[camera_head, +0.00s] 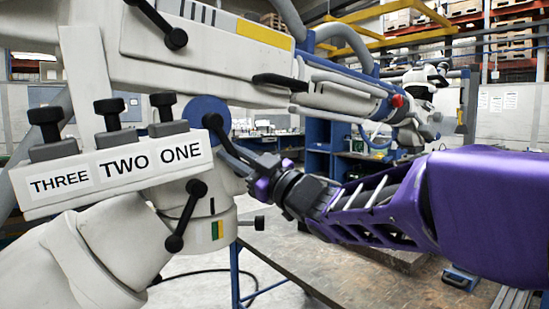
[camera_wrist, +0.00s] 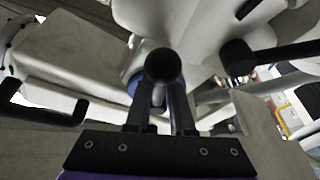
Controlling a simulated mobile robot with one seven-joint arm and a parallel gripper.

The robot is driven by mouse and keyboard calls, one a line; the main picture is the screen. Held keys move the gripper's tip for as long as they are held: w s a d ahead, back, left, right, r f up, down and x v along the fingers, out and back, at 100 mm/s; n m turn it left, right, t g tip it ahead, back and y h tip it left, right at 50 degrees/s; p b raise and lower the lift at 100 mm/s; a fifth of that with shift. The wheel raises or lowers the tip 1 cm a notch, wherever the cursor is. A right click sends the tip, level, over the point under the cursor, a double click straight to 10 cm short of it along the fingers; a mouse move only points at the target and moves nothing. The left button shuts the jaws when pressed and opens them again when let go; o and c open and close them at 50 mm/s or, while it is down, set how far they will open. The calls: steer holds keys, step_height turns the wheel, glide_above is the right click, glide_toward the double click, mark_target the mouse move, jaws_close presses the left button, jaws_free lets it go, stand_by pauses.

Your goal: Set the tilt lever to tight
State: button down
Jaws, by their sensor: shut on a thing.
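My purple and black gripper (camera_head: 254,174) reaches in from the right, beside the white microscope arm. It is shut on a black ball-ended lever (camera_head: 213,124) in front of a blue disc (camera_head: 202,106). In the wrist view, the lever's round black knob (camera_wrist: 163,65) faces the camera between my two fingers (camera_wrist: 161,112). A second black lever with ball ends (camera_head: 185,216) hangs tilted on the lower joint, apart from my gripper. No label here names the tilt lever, and I cannot read its tight or loose setting.
A white panel labelled THREE, TWO, ONE (camera_head: 116,174) carries black knobs at the left. A green and yellow mark (camera_head: 217,230) is on the lower joint. Another black lever (camera_head: 160,25) is above. A table (camera_head: 350,280) lies below my arm.

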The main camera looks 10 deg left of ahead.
steer(key=shift+s+a+f+m+t, duration=0.1)
steer(key=shift+s+m+t, duration=0.1)
steer(key=shift+m, duration=0.15)
steer(key=shift+s+a+f+m+t, duration=0.1)
steer(key=shift+m+t, duration=0.1)
steer(key=shift+m, duration=0.15)
steer(key=shift+r, duration=0.1)
steer(key=c, duration=0.8)
jaws_free()
steer(key=shift+b, duration=0.3)
